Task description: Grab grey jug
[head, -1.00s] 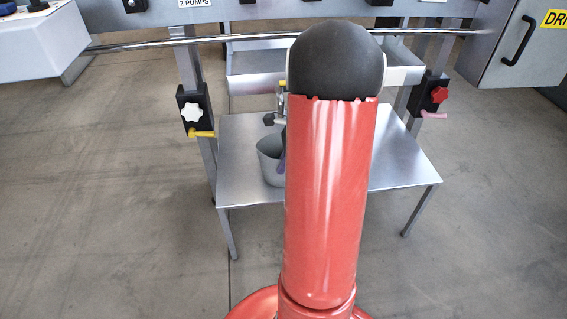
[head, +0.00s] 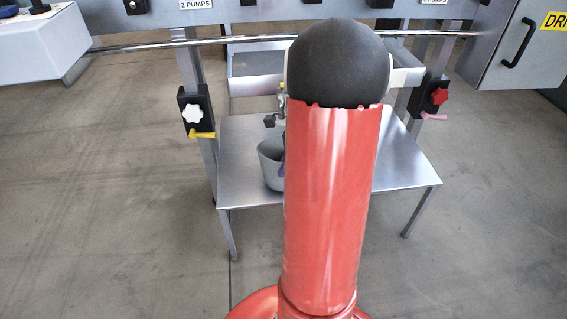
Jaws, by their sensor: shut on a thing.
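The grey jug (head: 270,164) stands on the metal shelf of the stand, just left of my red arm. Only its left part and some of its open rim show; my arm hides the rest. A narrow dark purple piece shows at the jug's right side, against my arm, and I cannot tell what it is. My gripper is hidden behind my arm, so its hold on the jug cannot be seen.
The metal shelf (head: 400,175) is bare to the right of my arm. A valve with a white knob (head: 193,113) and yellow lever is on the left leg, one with a red knob (head: 439,96) on the right. A horizontal rail (head: 140,44) crosses above.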

